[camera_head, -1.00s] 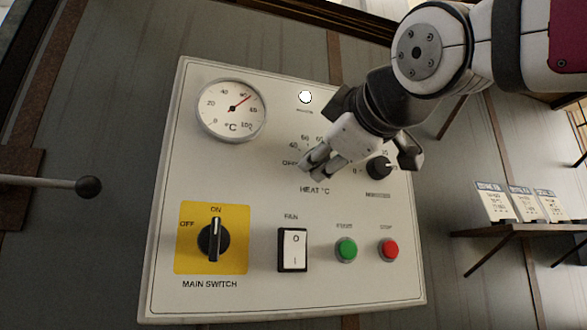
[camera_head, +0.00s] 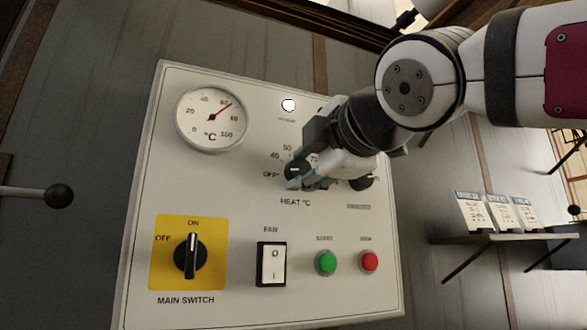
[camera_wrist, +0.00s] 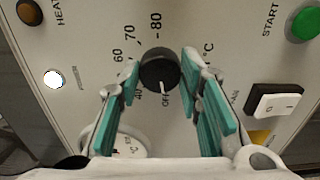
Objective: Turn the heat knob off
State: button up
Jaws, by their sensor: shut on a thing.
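The heat knob (camera_head: 293,170) is a round black knob with a white pointer line, above the HEAT °C label on the white control panel (camera_head: 330,300). In the wrist view the heat knob (camera_wrist: 160,72) sits between the tips of my gripper's teal-padded fingers (camera_wrist: 160,60). Its white line points at the OFF mark. In the head view my gripper (camera_head: 298,168) reaches in from the upper right and is shut on the knob. It hides part of the scale and the right side of the knob.
A second black knob (camera_head: 362,182) is partly hidden behind my gripper. The main switch (camera_head: 191,256), fan rocker (camera_head: 271,264), green start button (camera_head: 326,262) and red stop button (camera_head: 370,261) lie below. The dial (camera_head: 211,118) is upper left.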

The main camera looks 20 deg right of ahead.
jog(key=shift+f, duration=0.1)
dwell(0.3)
jog(key=o, duration=1.2)
jog(key=shift+c, duration=0.2)
jog(key=s, duration=1.2)
